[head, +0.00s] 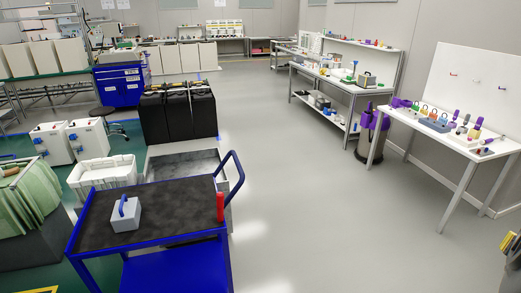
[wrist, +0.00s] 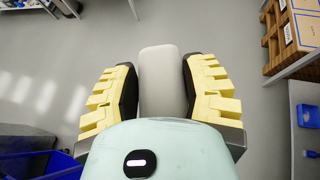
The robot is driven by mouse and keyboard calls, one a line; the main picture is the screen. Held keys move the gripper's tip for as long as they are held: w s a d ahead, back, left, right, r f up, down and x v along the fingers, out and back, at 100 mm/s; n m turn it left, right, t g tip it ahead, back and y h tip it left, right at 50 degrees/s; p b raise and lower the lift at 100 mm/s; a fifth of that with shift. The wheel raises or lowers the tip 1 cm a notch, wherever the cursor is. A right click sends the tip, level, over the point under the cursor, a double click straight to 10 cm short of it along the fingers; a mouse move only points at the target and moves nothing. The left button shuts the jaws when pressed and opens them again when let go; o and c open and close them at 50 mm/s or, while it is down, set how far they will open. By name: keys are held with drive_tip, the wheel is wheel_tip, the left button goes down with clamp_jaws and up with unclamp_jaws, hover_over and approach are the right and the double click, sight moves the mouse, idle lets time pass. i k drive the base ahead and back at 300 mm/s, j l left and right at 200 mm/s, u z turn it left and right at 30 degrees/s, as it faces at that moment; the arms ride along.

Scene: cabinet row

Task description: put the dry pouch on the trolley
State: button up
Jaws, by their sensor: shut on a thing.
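The trolley (head: 165,217) stands at lower left in the head view, with a blue frame, a dark top and a blue push handle. A grey block with a blue handle (head: 126,214) sits on its top. My gripper (wrist: 160,85) has yellow ribbed fingers and is shut on a light grey, rounded thing, seemingly the dry pouch (wrist: 160,65). The pouch's lower part is hidden behind the gripper body. In the head view, only a yellow bit of my gripper (head: 510,243) shows at the right edge, far from the trolley.
A red cylinder (head: 220,206) is at the trolley's right corner. Grey floor (head: 330,220) lies open between the trolley and the white table (head: 450,140) at right. Black bins (head: 178,115) and a white crate (head: 104,176) stand behind the trolley.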

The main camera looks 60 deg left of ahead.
sight(174, 215)
drive_tip(key=i+j+u, duration=0.2)
drive_tip(key=u, duration=0.3)
drive_tip(key=i+j+u, duration=0.1)
drive_tip(key=u, duration=0.45)
drive_tip(key=i+l+u, duration=0.1)
drive_tip(key=i+u, duration=0.25)
drive_tip(key=u, duration=0.15)
drive_tip(key=i+l+u, duration=0.1)
drive_tip(key=i+u, duration=0.15)
drive_tip(key=u, duration=0.25)
drive_tip(key=i+l+u, duration=0.15)
drive_tip(key=u, duration=0.4)
drive_tip(key=i+l+u, duration=0.2)
drive_tip(key=u, duration=0.3)
drive_tip(key=i+l+u, duration=0.1)
drive_tip(key=l+u, duration=0.6)
drive_tip(key=u, duration=0.3)
